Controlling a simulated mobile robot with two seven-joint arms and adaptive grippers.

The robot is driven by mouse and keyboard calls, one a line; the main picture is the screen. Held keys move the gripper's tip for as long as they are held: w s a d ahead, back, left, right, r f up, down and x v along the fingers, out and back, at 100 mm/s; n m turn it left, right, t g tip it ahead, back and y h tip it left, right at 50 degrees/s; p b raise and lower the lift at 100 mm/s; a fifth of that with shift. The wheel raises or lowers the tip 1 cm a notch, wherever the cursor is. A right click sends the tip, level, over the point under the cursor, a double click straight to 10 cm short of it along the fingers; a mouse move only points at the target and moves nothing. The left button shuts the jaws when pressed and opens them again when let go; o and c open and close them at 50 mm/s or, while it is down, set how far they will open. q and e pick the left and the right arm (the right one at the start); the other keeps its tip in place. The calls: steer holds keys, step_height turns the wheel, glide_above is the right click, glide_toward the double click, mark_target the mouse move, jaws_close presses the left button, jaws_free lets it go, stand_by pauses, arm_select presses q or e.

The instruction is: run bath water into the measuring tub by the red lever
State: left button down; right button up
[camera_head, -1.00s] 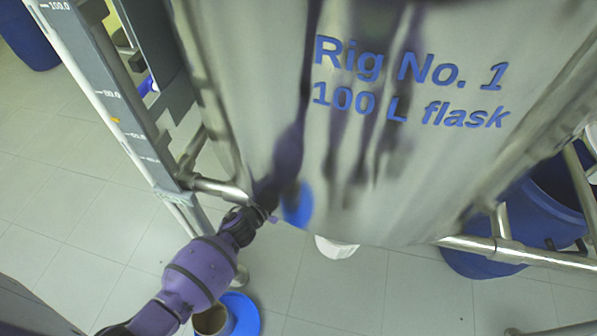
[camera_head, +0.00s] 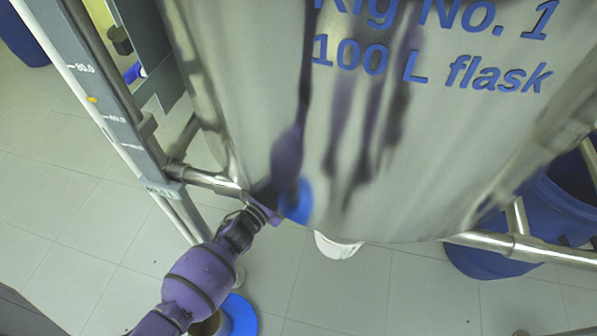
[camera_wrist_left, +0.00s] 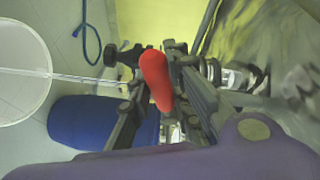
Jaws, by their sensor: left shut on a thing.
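The red lever (camera_wrist_left: 155,78) shows in the left wrist view, standing between the fingers of my left gripper (camera_wrist_left: 158,90), which is shut on it. In the head view my left gripper (camera_head: 262,208) is at the lower left edge of the steel flask jacket, and the jacket hides the lever. A white round vessel (camera_wrist_left: 22,70), perhaps the measuring tub, is at the left of the wrist view. A white vessel below the jacket (camera_head: 336,247) in the head view may be the same one. No water is visible. My right gripper is out of view.
The steel jacket (camera_head: 400,150) marked Rig No. 1 fills the upper middle. Steel frame tubes (camera_head: 515,246) run beside it. A graduated scale post (camera_head: 112,118) stands at left. Blue drums (camera_head: 570,215) are at right. A blue disc (camera_head: 238,315) lies on the tiled floor.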

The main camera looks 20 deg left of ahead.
arm_select(q)
steer(key=d+f+n+t+b, duration=0.3)
steer(key=f+n+b, duration=0.2)
steer(key=n+b, duration=0.3)
steer(key=shift+d+n+t, duration=0.3)
steer(key=shift+d, duration=0.1)
steer(key=shift+s, duration=0.1)
steer(key=c, duration=1.6)
jaws_free()
steer(key=shift+r, duration=0.1)
steer(key=v, duration=1.2)
steer(key=shift+d+r, duration=0.1)
steer(key=shift+d, duration=0.05)
